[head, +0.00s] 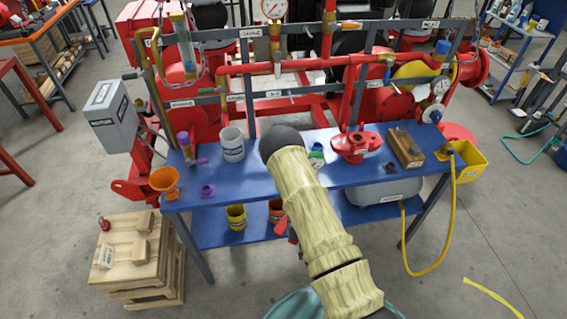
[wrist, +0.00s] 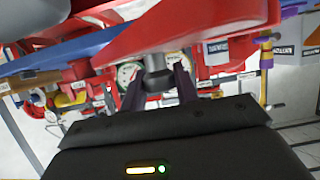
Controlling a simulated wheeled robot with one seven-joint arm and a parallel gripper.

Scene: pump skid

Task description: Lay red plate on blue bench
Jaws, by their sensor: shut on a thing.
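The blue bench (head: 330,178) stands in front of the pump skid in the head view. In the wrist view its blue edge (wrist: 65,52) shows at the left. A large red surface, which looks like the red plate (wrist: 165,32), fills the top of the wrist view. My gripper (wrist: 157,72) is shut on it, with a dark block between the fingers. In the head view my sleeved arm hides the gripper. A small red piece (head: 281,224) shows left of the arm, below the bench top's front edge; it may be part of the plate.
A wooden crate (head: 137,255) stands at front left. The top's front left is mostly clear.

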